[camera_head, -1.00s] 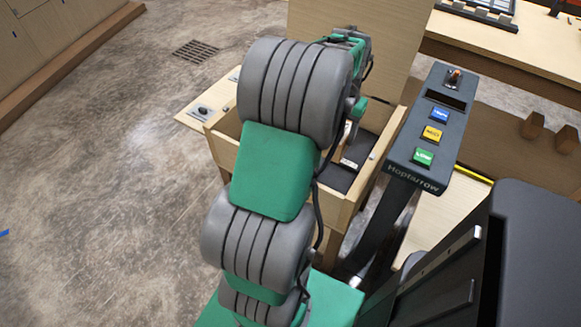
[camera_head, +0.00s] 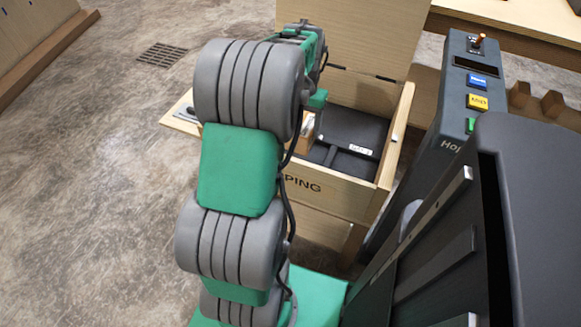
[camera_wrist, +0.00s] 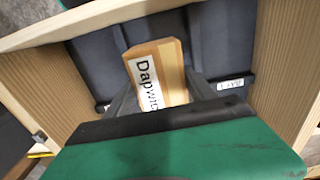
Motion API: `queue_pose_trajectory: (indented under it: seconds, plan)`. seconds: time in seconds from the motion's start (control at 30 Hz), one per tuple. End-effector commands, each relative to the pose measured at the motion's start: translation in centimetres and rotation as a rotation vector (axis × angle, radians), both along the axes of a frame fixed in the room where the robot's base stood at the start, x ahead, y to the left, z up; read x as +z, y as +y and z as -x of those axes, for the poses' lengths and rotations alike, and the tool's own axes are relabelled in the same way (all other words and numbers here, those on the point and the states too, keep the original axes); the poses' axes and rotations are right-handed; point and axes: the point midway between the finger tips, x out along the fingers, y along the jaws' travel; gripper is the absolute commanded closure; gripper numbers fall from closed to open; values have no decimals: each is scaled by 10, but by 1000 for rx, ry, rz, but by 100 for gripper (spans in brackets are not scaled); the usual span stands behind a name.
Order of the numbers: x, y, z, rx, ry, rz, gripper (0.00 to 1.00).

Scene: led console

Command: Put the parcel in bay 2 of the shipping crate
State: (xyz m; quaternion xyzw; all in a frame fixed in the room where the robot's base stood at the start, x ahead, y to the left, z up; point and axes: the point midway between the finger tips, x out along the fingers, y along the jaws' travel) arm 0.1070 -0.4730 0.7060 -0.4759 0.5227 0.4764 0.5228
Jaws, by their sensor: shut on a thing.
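The parcel (camera_wrist: 172,62) is a small tan box with a white label reading "Dapwic…", partly cut off. My gripper (camera_wrist: 160,80) is shut on it, one dark finger on each side. In the wrist view the parcel is over the dark interior of the open wooden shipping crate (camera_wrist: 278,70); I cannot tell whether it touches the floor. In the head view the crate (camera_head: 345,193) shows "PING" on its front wall, and the parcel (camera_head: 304,132) shows partly behind my arm. A white bay label (camera_wrist: 230,85) is right of the parcel; its text is unreadable.
The crate's lid (camera_head: 350,35) stands open at the back. A dark console (camera_head: 462,95) with coloured buttons and a lever stands close on the right. A bench (camera_head: 520,25) is behind it. Open concrete floor (camera_head: 90,190) lies on the left.

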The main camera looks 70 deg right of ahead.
Motion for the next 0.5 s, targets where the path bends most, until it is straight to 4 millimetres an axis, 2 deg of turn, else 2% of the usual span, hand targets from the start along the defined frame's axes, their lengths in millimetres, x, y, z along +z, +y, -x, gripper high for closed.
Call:
queue_pose_trajectory:
  seconds: [0.17, 0.5]
  plan:
    - [-22, 0, -1, 1, 0, 0, 100]
    - [-83, 0, -1, 2, 0, -1, 100]
